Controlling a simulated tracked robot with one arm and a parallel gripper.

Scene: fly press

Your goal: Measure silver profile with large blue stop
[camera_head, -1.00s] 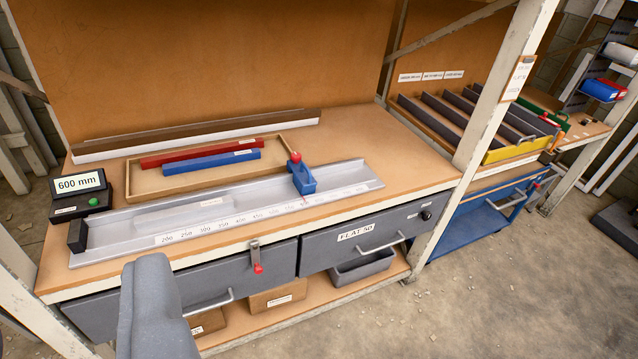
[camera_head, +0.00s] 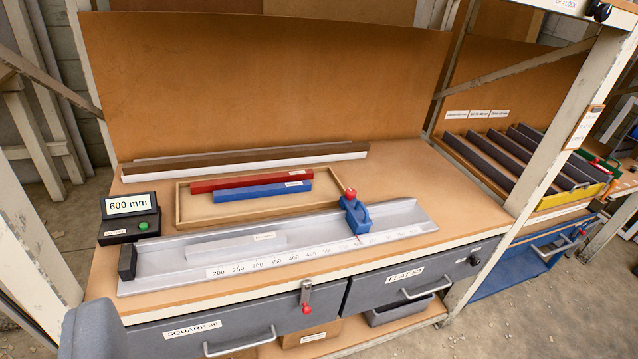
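A silver profile (camera_head: 225,249) lies in the grey measuring channel (camera_head: 408,213), at its left part, with a small white label. A gap separates it from the blue stop. The blue stop (camera_head: 356,216), with a red knob on top, sits across the channel to the right, near the 600 region of the scale. A long blue bar (camera_head: 250,191) and a red bar (camera_head: 235,182) lie in a shallow wooden tray (camera_head: 190,220) behind the channel. The display (camera_head: 128,205) reads 600 mm. My gripper's fingers do not show.
A dark end block (camera_head: 127,263) closes the channel's left end. Brown and white bars (camera_head: 250,162) lie at the bench's back. A red-tipped lever (camera_head: 307,298) hangs at the front edge above drawers. A rack post (camera_head: 560,120) stands right. Bare bench (camera_head: 465,205) lies right of the channel.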

